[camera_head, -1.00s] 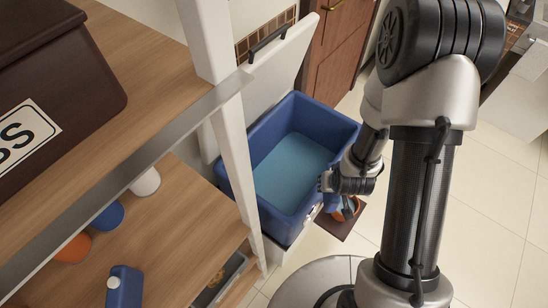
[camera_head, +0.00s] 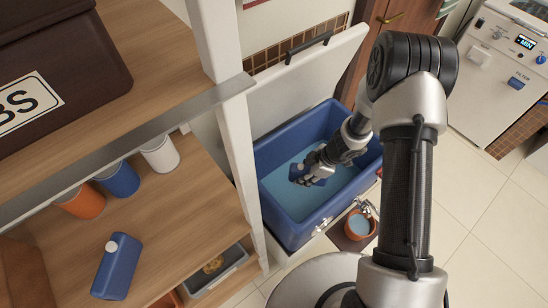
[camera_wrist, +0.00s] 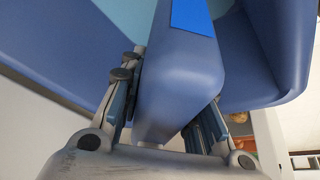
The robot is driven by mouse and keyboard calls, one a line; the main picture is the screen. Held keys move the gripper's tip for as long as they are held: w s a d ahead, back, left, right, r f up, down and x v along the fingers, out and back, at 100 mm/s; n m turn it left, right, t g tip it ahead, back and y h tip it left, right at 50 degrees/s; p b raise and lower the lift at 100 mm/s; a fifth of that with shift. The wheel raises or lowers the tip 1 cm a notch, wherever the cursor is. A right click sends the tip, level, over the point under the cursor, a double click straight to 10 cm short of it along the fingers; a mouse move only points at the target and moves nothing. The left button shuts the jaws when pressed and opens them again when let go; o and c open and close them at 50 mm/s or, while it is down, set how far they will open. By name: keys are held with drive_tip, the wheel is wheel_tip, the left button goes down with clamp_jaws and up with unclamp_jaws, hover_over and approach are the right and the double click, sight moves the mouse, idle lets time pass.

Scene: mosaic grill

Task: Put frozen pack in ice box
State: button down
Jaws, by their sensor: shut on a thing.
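My gripper (camera_head: 306,176) is over the open inside of the blue ice box (camera_head: 290,229), within its rim as seen in the head view. In the wrist view my gripper (camera_wrist: 165,115) is shut on a blue frozen pack (camera_wrist: 182,85), which stands out between the two fingers. A brighter blue patch shows on the pack's far end. In the head view the pack is mostly hidden by my gripper. The ice box has a light blue bottom, and its white lid (camera_head: 305,85) stands open behind it. I cannot tell whether the pack touches the bottom.
A similar blue pack with a white cap (camera_head: 117,265) lies on the wooden shelf (camera_head: 170,235) at left. White (camera_head: 160,155), blue (camera_head: 120,179) and orange (camera_head: 82,202) cups stand behind it. A white post (camera_head: 238,150) rises beside the box. An orange pot (camera_head: 360,226) sits in front.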

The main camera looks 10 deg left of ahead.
drive_tip(key=shift+f, duration=0.25)
drive_tip(key=f+b, duration=0.2)
drive_tip(key=f, duration=0.5)
drive_tip(key=w+f+b, duration=0.1)
drive_tip(key=f+b, duration=0.2)
drive_tip(key=f, duration=0.3)
drive_tip(key=w+f+b, duration=0.1)
drive_tip(key=f+b, duration=0.2)
drive_tip(key=f, duration=0.4)
drive_tip(key=shift+a+f, duration=0.3)
drive_tip(key=shift+a, duration=0.05)
drive_tip(key=shift+w+f+g+b, duration=0.1)
drive_tip(key=shift+f+g+b, duration=0.2)
drive_tip(key=shift+f+b, duration=0.45)
drive_tip(key=c, duration=1.2)
unclamp_jaws()
drive_tip(key=shift+r, duration=0.1)
